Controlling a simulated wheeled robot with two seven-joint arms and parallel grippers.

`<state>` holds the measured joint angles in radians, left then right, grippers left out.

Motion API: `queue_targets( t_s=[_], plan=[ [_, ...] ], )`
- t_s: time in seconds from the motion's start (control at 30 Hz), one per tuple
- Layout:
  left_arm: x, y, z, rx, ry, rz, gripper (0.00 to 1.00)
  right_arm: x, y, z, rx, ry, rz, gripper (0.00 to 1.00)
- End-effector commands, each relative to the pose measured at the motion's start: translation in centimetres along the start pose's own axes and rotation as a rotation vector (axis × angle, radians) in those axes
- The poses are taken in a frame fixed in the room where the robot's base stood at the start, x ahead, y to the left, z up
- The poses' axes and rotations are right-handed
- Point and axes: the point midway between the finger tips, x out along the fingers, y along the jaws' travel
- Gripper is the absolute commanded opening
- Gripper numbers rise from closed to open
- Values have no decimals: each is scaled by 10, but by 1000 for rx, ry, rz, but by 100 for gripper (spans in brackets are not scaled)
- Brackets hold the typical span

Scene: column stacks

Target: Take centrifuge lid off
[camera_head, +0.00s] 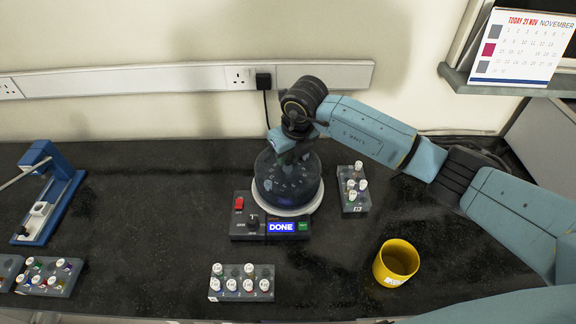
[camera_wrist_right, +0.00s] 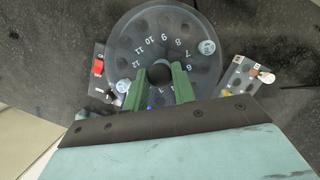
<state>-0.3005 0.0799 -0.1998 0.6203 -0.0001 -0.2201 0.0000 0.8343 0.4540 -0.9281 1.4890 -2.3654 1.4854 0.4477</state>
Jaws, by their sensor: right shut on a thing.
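The centrifuge (camera_head: 242,228) stands mid-bench, with a red switch, a dark knob and a lit display reading DONE. Its smoky see-through lid (camera_head: 305,190) covers the round bowl above a pale ring. In the right wrist view the lid (camera_wrist_right: 125,50) shows as a disc, with numbered rotor slots seen through it. My right gripper (camera_head: 287,150) is over the lid's middle. Its green fingers (camera_wrist_right: 158,86) are shut on the lid's dark central knob (camera_wrist_right: 159,73). I cannot tell whether the lid is seated or slightly raised. My left gripper is not in view.
A tube rack (camera_head: 354,190) stands close right of the centrifuge, another rack (camera_head: 241,283) in front. A yellow mug (camera_head: 396,262) is front right. A blue device (camera_head: 47,190) and more racks (camera_head: 48,277) are at left. Bench left of the centrifuge is clear.

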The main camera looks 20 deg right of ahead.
Motion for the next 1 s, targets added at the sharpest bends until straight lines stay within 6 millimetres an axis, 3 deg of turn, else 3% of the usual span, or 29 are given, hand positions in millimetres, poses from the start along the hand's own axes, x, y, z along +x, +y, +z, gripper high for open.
queue_targets(
  t_s=[0.17, 0.5, 0.7, 1.0],
  plan=[
    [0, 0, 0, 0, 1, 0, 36, -9, 0, 4, -1, -5, 0, 0],
    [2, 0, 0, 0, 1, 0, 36, -72, 0, 21, -1, -6, -1, 0],
    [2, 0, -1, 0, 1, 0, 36, -97, -1, 28, 0, -3, -1, 0],
    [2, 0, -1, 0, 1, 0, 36, -100, 0, 28, 0, 0, 0, 0]
  ],
)
